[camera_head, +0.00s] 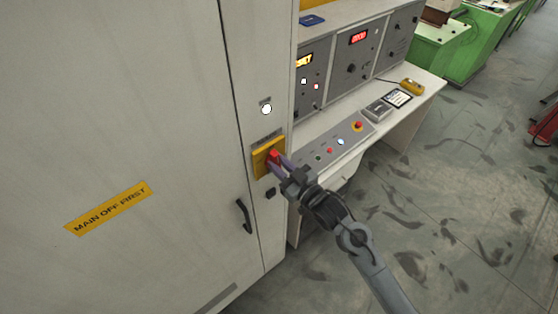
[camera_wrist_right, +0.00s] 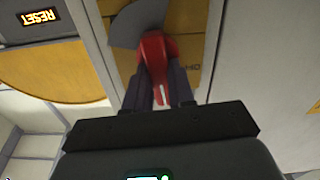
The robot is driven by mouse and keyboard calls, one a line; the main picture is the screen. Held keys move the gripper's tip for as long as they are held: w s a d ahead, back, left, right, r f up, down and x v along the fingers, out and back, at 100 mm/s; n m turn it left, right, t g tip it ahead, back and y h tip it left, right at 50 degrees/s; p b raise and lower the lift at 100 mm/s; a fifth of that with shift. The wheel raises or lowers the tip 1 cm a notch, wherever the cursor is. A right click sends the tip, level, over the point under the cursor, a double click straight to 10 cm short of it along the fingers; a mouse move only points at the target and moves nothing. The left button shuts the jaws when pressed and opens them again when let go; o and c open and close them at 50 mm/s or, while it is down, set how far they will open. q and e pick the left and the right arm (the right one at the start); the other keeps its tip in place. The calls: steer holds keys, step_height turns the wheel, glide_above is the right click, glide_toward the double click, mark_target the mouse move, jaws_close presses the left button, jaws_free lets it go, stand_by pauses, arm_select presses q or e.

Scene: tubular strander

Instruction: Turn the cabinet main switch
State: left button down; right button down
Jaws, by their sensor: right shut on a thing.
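The cabinet main switch is a red handle (camera_head: 273,156) on a yellow plate (camera_head: 261,163) on the narrow right panel of the grey cabinet (camera_head: 180,110). In the right wrist view the red handle (camera_wrist_right: 157,60) stands in front of a grey disc (camera_wrist_right: 135,25) on the yellow plate. My right gripper (camera_head: 280,163) reaches in from the lower right and is shut on the red handle. In the right wrist view its dark fingers (camera_wrist_right: 163,88) lie on either side of the handle's lower part. My left gripper is not in view.
A black door handle (camera_head: 244,216) and a yellow "MAIN OFF FIRST" label (camera_head: 108,208) are on the cabinet door. A white lamp (camera_head: 266,109) sits above the switch. A control desk (camera_head: 345,142) with buttons stands at right. The floor (camera_head: 450,190) at right is clear.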

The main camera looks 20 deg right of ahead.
steer(key=shift+m+p, duration=0.3)
steer(key=shift+m, duration=0.2)
steer(key=shift+d, duration=0.1)
steer(key=c, duration=1)
jaws_free()
steer(key=shift+o, duration=0.2)
